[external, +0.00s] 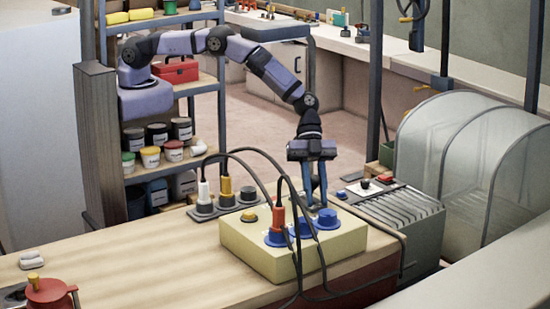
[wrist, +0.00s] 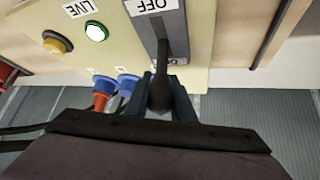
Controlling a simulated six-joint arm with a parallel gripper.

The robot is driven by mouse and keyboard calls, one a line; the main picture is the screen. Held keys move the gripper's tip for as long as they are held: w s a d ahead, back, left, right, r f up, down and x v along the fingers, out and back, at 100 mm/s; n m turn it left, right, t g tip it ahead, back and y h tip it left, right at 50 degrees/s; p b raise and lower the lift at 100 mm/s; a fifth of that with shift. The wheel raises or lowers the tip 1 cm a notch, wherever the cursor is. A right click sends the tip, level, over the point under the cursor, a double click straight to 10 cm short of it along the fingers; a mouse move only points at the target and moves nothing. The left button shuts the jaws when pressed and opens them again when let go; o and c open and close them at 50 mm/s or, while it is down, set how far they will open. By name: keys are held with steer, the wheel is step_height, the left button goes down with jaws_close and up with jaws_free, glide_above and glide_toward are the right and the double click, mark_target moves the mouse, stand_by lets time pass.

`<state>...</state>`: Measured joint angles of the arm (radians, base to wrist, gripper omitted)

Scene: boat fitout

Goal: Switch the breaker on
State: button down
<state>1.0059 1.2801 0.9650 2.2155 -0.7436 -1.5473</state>
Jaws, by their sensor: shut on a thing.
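The yellow breaker box (external: 262,252) stands on the workbench below my gripper (external: 317,200). In the wrist view its panel (wrist: 215,12) has a dark grey breaker plate (wrist: 172,30) with an OFF label. The breaker's dark handle (wrist: 161,92) sits between the two blue fingers of my gripper (wrist: 164,100), which are shut on it.
A red plug (external: 279,218) and blue sockets (external: 327,219) are close by on the box. Black cables loop beside my gripper to a socket strip (external: 203,212). A yellow button (wrist: 56,43) is on the panel. A grey ribbed unit (external: 405,212) stands to the right.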

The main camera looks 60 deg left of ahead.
stand_by(0.5)
steer(key=c, duration=1.5)
jaws_free()
steer(key=shift+a, duration=0.15)
